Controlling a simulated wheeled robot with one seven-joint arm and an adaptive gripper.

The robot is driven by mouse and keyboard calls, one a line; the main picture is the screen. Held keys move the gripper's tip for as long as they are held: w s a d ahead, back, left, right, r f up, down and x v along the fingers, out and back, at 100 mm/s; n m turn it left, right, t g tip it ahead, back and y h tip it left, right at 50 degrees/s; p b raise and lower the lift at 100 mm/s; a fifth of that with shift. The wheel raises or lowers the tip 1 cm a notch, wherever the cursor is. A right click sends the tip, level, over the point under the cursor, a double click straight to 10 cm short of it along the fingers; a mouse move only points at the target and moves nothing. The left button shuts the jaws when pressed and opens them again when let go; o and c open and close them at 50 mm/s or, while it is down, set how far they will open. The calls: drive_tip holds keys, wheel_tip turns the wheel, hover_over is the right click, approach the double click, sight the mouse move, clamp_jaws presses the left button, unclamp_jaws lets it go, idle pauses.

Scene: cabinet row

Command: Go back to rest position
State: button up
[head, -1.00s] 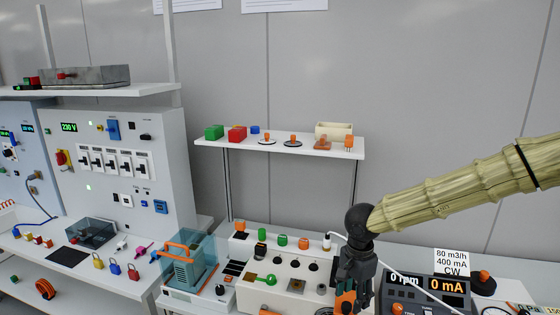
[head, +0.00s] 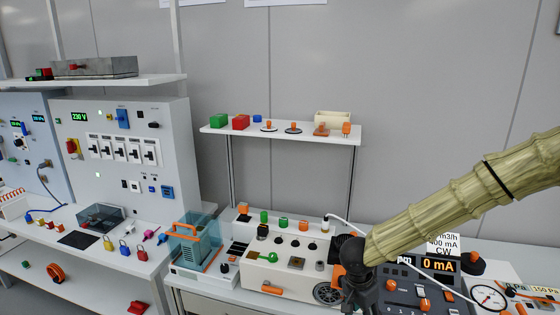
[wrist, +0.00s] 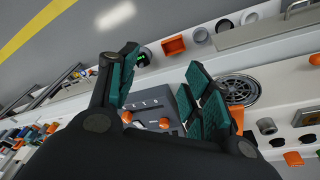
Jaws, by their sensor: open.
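My gripper (head: 362,288) hangs over the front workbench, at the lower right of the head view, at the end of my tan-sleeved arm. In the wrist view my gripper (wrist: 160,85) is open, its teal-padded fingers well apart, with nothing held between them. A dark control box (wrist: 150,108) with orange knobs shows beyond the gap. In the head view this control box (head: 432,292) with a "0 mA" display is just right of my gripper. I cannot tell the exact clearance to it.
A white unit (head: 285,262) with a round black grille (wrist: 238,90) stands left of my gripper. A pressure gauge (head: 488,297) is at the right. A wall shelf (head: 280,133) holds small parts. A switch panel (head: 125,150) stands left. The grey wall area above my arm is clear.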

drive_tip(key=s+d+f+n+t+b, duration=0.1)
drive_tip(key=s+f+n, duration=0.2)
drive_tip(key=s+f, duration=0.5)
drive_tip(key=s+d+f+n+t+b, duration=0.1)
drive_tip(key=s+f+n, duration=0.3)
drive_tip(key=f, duration=0.9)
drive_tip(key=s+f+n+g+y+b, duration=0.1)
drive_tip(key=s+f, duration=0.3)
drive_tip(key=s, duration=0.7)
drive_tip(key=s+a+f+n+g+y+b, duration=0.1)
drive_tip(key=s+f+n, duration=0.1)
drive_tip(key=s, duration=0.8)
drive_tip(key=shift+s+a+f+n+g, duration=0.2)
drive_tip(key=shift+s+f+n+g, duration=0.15)
drive_tip(key=shift+f, duration=0.55)
drive_tip(key=shift+c, duration=1.2)
drive_tip(key=shift+s+d, duration=0.1)
drive_tip(key=shift+c, duration=0.3)
